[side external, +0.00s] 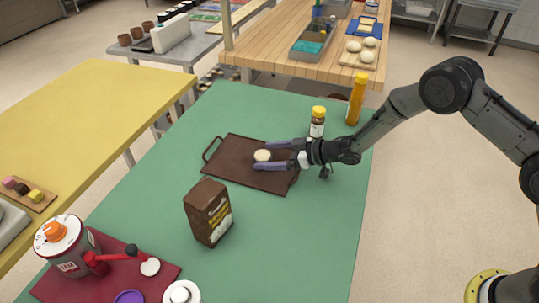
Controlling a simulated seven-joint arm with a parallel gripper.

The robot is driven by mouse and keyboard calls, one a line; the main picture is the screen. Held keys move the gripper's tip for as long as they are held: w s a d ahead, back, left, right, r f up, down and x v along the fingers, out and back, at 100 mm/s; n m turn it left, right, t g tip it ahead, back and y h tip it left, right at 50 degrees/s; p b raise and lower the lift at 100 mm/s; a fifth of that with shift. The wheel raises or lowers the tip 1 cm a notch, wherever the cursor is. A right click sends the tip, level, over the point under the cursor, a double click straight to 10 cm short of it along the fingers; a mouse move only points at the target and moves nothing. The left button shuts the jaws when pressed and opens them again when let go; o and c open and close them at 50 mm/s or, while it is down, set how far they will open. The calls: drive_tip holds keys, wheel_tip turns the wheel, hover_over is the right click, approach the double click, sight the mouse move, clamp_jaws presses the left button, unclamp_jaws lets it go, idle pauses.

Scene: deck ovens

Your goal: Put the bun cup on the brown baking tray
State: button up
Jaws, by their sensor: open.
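The bun cup (261,156), small, round and pale, is on the brown baking tray (222,167), right of the tray's middle. The tray lies flat on the green table, with a loop handle at its left end. My gripper (260,155) reaches in from the right, low over the tray. Its two purple-grey fingers are spread apart, one on the far side and one on the near side of the cup. I cannot tell whether either finger touches the cup. The arm hides part of the tray's right end.
A brown carton (207,212) stands in front of the tray. A yellow-capped jar (317,122) and an orange bottle (355,100) stand behind my gripper. A red mat (165,274) with a dispenser (68,246) is at front left. Green table (290,240) is clear at right front.

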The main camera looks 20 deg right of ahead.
drive_tip(key=v, duration=1.2)
drive_tip(key=shift+r, duration=0.1)
drive_tip(key=d+r+m+t+h, duration=0.2)
drive_tip(key=d+r+h, duration=0.3)
drive_tip(key=d+r, duration=0.4)
drive_tip(key=s+d+r+m+g+h, duration=0.2)
drive_tip(key=s+d+r+m+h, duration=0.25)
drive_tip(key=s+d+r, duration=0.4)
drive_tip(key=s+a+m+g, duration=0.2)
drive_tip(key=s+g, duration=0.1)
drive_tip(key=s, duration=2.2)
drive_tip(key=shift+s+g, duration=0.35)
drive_tip(key=shift+g, duration=0.05)
